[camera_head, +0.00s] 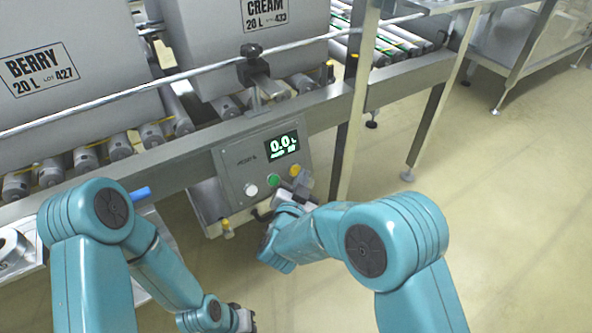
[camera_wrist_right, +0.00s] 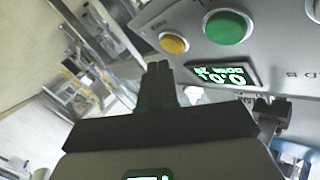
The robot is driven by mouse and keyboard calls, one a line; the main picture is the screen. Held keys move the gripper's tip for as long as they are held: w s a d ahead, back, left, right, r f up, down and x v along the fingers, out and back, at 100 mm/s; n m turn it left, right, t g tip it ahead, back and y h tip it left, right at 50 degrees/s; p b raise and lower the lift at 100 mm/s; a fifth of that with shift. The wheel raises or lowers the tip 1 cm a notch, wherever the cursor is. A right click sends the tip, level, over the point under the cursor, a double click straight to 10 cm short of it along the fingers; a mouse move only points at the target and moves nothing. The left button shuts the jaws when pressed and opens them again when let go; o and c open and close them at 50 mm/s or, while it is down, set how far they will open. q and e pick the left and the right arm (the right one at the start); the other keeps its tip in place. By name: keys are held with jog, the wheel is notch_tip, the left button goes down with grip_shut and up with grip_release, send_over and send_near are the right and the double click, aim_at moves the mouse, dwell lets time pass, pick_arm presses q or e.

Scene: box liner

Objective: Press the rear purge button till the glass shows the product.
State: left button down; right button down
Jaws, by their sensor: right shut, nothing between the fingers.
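A grey control panel (camera_head: 250,165) on the conveyor's front rail carries a white button (camera_head: 251,190), a green button (camera_head: 273,180) and a yellow button (camera_head: 295,170). Its lit display (camera_head: 282,146) reads 0.0. My right gripper (camera_head: 305,184) is shut and empty, just below the yellow button. In the right wrist view its fingertips (camera_wrist_right: 160,70) appear near the yellow button (camera_wrist_right: 173,43), with the green button (camera_wrist_right: 228,27) beside it; contact cannot be told. My left gripper (camera_head: 243,318) is low at the bottom edge, its fingers unclear. I cannot make out which button is the rear purge, or a glass.
A BERRY box (camera_head: 75,65) and a CREAM box (camera_head: 240,40) stand on the conveyor rollers (camera_head: 150,134). A metal rod runs across in front of them. A steel post (camera_head: 357,100) rises right of the panel.

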jog(key=shift+w+a+f, duration=0.15)
jog(key=shift+w+a, duration=0.1)
jog(key=shift+w, duration=0.1)
jog(key=shift+w+a+f+b, duration=0.2)
jog(key=shift+w+b, duration=0.1)
jog(key=shift+b, duration=0.15)
dwell(0.6)
jog(key=shift+s+r, duration=0.1)
dwell(0.8)
jog(key=shift+s+d+r, duration=0.2)
jog(key=shift+s+d, duration=0.25)
jog(key=shift+s, duration=0.1)
jog(key=shift+s+d+r+p, duration=0.15)
jog(key=shift+s+d+r, duration=0.15)
jog(key=shift+s+d, duration=0.25)
jog(key=shift+s+d+r+p, duration=0.15)
jog(key=shift+s+d+r, duration=0.2)
jog(key=shift+s, duration=0.35)
jog(key=shift+s+d+r+p, duration=0.15)
jog(key=shift+s+d+r, duration=0.05)
jog(key=shift+s+d, duration=0.4)
jog(key=shift+a, duration=0.1)
